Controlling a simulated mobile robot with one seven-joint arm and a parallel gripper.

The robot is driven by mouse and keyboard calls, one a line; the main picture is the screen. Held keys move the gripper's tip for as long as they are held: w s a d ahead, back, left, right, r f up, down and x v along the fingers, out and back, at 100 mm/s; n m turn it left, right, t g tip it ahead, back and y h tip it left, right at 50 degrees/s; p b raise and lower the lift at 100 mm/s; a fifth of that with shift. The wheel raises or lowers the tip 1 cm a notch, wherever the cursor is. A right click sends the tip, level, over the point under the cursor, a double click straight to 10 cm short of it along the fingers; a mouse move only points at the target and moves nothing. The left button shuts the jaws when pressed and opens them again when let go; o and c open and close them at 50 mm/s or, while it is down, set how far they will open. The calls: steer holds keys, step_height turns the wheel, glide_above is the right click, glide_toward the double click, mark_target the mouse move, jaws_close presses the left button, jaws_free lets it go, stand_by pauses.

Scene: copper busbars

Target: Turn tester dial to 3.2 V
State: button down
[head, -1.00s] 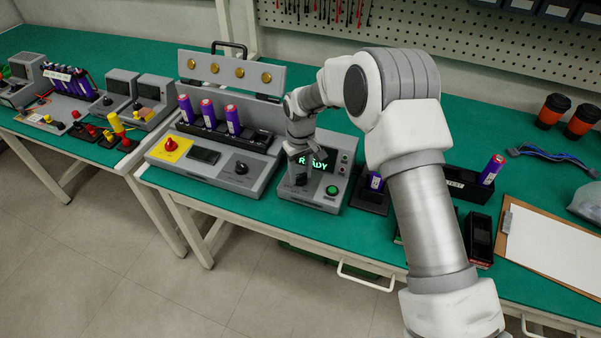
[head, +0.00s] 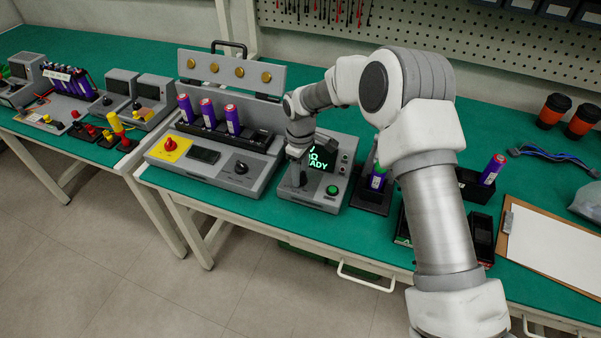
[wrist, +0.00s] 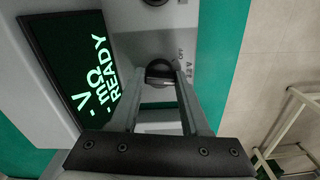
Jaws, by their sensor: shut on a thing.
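The tester (head: 318,203) is a grey box on the green bench, with a dark screen (head: 323,160) lit with green text and a green button (head: 332,190). In the wrist view its screen (wrist: 78,62) reads "- V", "- mΩ" and "READY", with no numbers. The black tester dial (wrist: 160,70) sits between my fingertips. My gripper (head: 297,180) points down at the tester's front left and is shut on the dial; it also shows in the wrist view (wrist: 161,78). The gripper hides the dial in the head view. The dial's setting is not readable.
Left of the tester stands a grey charger unit (head: 220,178) with several purple cells and a red knob. A clipboard (head: 545,245) lies further right. My arm crosses above the bench.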

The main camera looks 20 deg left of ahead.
mark_target(301, 175)
steer(key=shift+n, duration=0.7)
steer(key=shift+c, duration=1.9)
jaws_free()
step_height(301, 175, up, 17)
steer(key=p, duration=0.1)
steer(key=shift+r+p, duration=0.2)
steer(key=shift+p, duration=0.1)
